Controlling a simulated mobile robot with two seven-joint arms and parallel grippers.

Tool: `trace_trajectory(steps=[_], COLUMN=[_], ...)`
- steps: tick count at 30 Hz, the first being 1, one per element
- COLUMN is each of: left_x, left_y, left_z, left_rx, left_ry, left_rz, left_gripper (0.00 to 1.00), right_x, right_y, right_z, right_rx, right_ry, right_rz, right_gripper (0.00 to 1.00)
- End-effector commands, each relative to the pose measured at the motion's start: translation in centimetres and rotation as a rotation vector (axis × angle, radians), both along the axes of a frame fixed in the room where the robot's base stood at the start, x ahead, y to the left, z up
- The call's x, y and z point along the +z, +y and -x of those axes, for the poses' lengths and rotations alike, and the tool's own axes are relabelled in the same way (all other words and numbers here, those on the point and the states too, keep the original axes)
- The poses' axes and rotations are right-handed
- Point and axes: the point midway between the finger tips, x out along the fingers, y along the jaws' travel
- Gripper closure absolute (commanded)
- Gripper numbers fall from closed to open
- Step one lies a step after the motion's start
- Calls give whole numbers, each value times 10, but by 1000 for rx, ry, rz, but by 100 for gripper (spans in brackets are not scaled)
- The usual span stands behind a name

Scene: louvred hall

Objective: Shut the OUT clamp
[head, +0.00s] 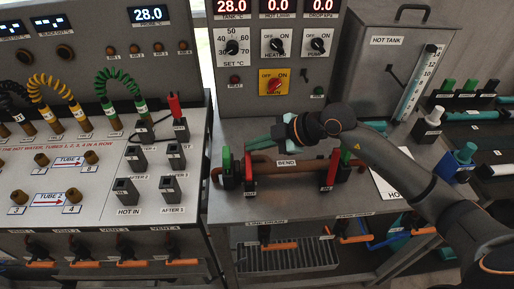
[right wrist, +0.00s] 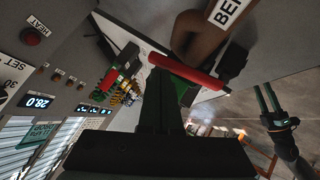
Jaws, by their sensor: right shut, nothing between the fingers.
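A brown bent pipe (head: 290,166) labelled BEND lies on the steel bench, with a clamp at each end. The left clamp (head: 249,168) has a red handle and a green part beside it; the right clamp (head: 331,169) also has a red handle. My right gripper (head: 268,140) is shut and empty, just above the pipe near the left clamp. In the right wrist view a red handle (right wrist: 187,73) crosses just beyond its fingertips; contact is unclear. My left gripper (right wrist: 267,99) is apart from the clamps, its fingers seemingly parted.
A hot tank (head: 385,65) stands behind at the right. A panel (head: 60,190) with tubes and black sockets is at the left. Blue and green fittings (head: 460,155) are at the far right. Orange-handled valves sit below the bench's front edge.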

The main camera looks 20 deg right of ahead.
Motion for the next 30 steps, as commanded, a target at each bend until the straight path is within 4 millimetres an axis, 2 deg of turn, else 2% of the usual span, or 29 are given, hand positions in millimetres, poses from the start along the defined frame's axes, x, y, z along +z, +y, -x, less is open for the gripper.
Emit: trace_trajectory(steps=[12,30], left_x=[8,8], left_y=[0,0], left_z=[0,0], left_rx=[0,0], left_ry=[0,1], left_rz=[0,0], left_gripper=[50,50], right_x=[-11,-13], right_y=[-2,-3], right_z=[-10,-10], right_rx=[0,0], right_ry=[0,1], right_rz=[-1,1], right_gripper=[100,100])
